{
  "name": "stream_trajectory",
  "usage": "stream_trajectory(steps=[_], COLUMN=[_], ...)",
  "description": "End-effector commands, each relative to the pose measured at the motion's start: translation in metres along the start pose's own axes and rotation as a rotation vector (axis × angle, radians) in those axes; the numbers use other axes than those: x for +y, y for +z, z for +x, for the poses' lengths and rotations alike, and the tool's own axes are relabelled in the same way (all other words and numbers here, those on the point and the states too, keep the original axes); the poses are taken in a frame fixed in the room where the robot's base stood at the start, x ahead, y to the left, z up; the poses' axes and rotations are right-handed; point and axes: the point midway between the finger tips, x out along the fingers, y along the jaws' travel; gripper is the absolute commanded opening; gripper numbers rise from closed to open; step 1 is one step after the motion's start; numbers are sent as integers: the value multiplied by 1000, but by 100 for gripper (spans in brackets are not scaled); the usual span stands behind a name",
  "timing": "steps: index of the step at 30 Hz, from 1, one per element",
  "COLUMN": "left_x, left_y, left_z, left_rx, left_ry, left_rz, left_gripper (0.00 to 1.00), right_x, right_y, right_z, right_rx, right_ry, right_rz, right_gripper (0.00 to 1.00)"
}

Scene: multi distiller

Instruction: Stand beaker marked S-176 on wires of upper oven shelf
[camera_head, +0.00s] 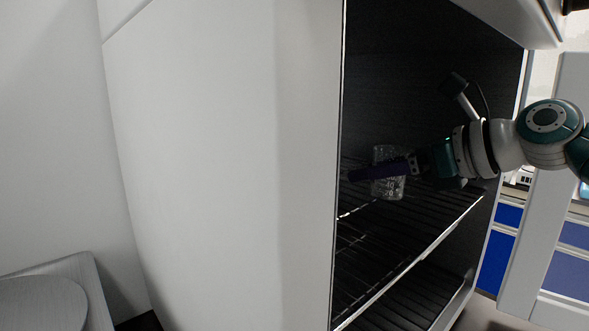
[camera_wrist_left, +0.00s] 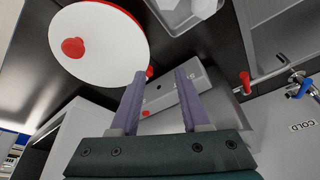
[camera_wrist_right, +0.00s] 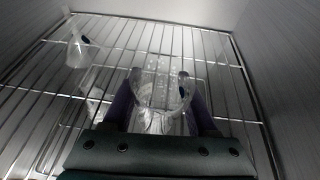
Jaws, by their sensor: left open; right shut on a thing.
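A clear glass beaker (camera_head: 389,188) is inside the oven, over the upper wire shelf (camera_head: 375,235). My right gripper (camera_head: 368,172) reaches in from the right and is shut on it, its purple fingers on either side. The right wrist view shows the beaker (camera_wrist_right: 160,92) between the fingers of my right gripper (camera_wrist_right: 160,90), with shelf wires (camera_wrist_right: 150,32) behind and below it. I cannot read its marking or tell whether its base touches the wires. My left gripper (camera_wrist_left: 160,74) is open and empty, outside the oven.
A glass flask (camera_wrist_right: 78,50) stands at the left in the right wrist view. A lower shelf (camera_head: 400,300) lies below. The white oven door or panel (camera_head: 215,150) borders the opening. Near my left gripper are a white disc (camera_wrist_left: 110,40) and a red tap (camera_wrist_left: 245,80).

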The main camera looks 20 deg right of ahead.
Motion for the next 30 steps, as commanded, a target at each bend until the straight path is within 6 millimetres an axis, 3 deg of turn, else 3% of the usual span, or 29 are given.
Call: stream_trajectory(steps=[11, 12, 19, 30], left_x=[0, 0, 1, 1], left_y=[0, 0, 0, -1], left_z=[0, 0, 0, -2], left_rx=[0, 0, 1, 2], left_ry=[0, 0, 2, 4], left_rz=[-1, -1, -3, -5], left_gripper=[46, 46, 46, 46], right_x=[0, 0, 0, -1], right_y=[-4, -4, -4, -1], right_z=[2, 1, 1, -6], right_rx=[-1, 0, 0, 2], right_ry=[1, 1, 0, -1], right_rz=[1, 0, -1, 0], right_gripper=[4, 63, 88, 88])
